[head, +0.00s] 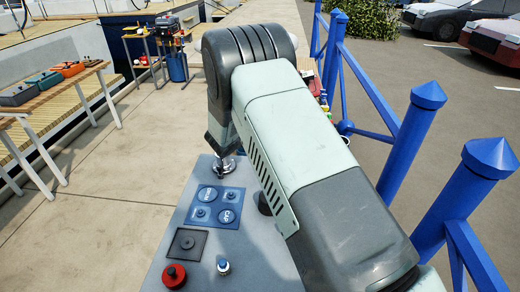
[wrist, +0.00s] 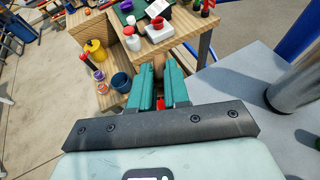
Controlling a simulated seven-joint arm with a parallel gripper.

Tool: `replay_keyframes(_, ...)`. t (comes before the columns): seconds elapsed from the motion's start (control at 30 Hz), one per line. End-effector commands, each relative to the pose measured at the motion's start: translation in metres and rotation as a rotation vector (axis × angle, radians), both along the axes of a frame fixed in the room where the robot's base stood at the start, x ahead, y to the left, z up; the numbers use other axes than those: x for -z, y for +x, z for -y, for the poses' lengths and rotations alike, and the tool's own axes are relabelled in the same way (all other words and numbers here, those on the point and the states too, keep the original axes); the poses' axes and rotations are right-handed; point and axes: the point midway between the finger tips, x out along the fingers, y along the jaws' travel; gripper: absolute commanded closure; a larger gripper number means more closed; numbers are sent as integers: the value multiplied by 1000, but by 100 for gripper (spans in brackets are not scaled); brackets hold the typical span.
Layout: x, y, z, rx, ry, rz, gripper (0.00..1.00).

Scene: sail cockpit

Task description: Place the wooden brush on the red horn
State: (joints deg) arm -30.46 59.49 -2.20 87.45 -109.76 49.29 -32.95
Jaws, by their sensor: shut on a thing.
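My gripper (wrist: 159,88) shows in the wrist view with its two teal fingers close together around a narrow brown thing (wrist: 158,66), which seems to be the wooden brush. Most of it is hidden between the fingers. A bit of red shows lower between them; I cannot tell what it belongs to. Beyond the fingertips is a wooden table. On it stand a white canister with a red top (wrist: 132,38) and a white item with a red top (wrist: 158,25). I cannot tell for sure which is the red horn. In the head view my arm hides the gripper.
A dark blue pot (wrist: 121,82) and a yellow can (wrist: 94,50) stand on the lower shelf left of the table (wrist: 204,48). A grey metal post (wrist: 296,88) stands at right. Blue railing posts (head: 412,135) line the right side in the head view.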

Motion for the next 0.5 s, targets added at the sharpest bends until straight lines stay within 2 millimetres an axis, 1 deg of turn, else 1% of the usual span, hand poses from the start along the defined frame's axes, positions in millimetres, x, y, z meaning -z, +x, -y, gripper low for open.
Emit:
replay_keyframes(0.03,11,0,0,1,-1,-1,100)
replay_keyframes(0.1,22,0,0,0,0,-1,100)
replay_keyframes(0.33,40,0,0,0,0,1,100)
replay_keyframes(0.5,65,0,-1,-1,1,-1,100)
